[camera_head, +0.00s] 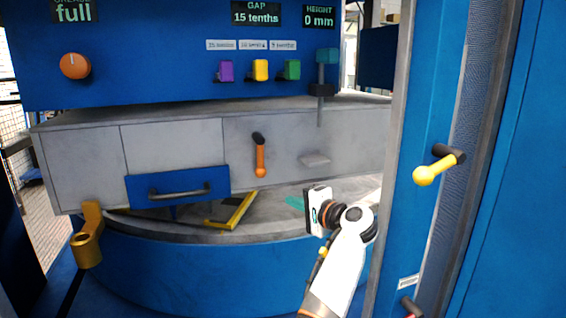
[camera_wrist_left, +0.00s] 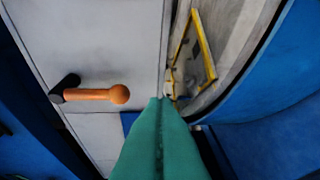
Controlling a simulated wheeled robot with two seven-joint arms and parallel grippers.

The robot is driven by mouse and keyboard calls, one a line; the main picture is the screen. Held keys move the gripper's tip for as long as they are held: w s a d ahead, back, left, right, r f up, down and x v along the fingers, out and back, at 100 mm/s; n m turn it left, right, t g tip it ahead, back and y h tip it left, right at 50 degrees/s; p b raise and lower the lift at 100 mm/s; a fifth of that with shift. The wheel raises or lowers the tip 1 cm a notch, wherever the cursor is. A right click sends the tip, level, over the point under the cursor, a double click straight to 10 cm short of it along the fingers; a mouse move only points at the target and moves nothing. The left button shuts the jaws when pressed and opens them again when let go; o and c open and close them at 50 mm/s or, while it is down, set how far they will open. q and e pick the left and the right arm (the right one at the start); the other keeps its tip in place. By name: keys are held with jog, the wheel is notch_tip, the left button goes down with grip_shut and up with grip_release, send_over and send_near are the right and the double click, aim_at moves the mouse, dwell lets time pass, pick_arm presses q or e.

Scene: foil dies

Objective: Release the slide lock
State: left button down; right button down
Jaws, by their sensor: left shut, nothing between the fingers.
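An orange lever (camera_head: 260,158) on a dark pivot hangs straight down on the grey front panel in the head view; it looks like the slide lock, though no label shows on it. It also shows in the left wrist view (camera_wrist_left: 98,95), left of the fingers. My left gripper (camera_head: 292,202) has teal fingers and is below and right of the lever, apart from it. In the left wrist view the gripper (camera_wrist_left: 160,104) is shut with nothing between its fingers. My right gripper is not in view.
A blue drawer front (camera_head: 178,186) with a dark handle is left of the lever. A yellow frame (camera_head: 232,211) lies on the grey ledge. A yellow-knobbed lever (camera_head: 437,168) sticks out from the blue post at right. A brass bracket (camera_head: 88,236) stands at left.

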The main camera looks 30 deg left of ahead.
pick_arm(q)
jog(key=y, duration=0.2)
send_near(259, 155)
jog(key=w+d+f, duration=0.2)
jog(key=w+d, duration=0.1)
jog(key=shift+s+d+r, duration=0.2)
jog(key=shift+s+r, duration=0.05)
jog(key=shift+a, duration=0.1)
jog(key=p+x, duration=0.1)
jog(key=x, duration=0.2)
jog(key=p+x, duration=0.1)
jog(key=x, duration=0.2)
jog(key=p+x, duration=0.2)
jog(key=x, duration=0.1)
jog(key=shift+w+a+f, duration=0.1)
jog(key=shift+a+f, duration=0.25)
jog(key=shift+a, duration=0.05)
jog(key=shift+a, duration=0.1)
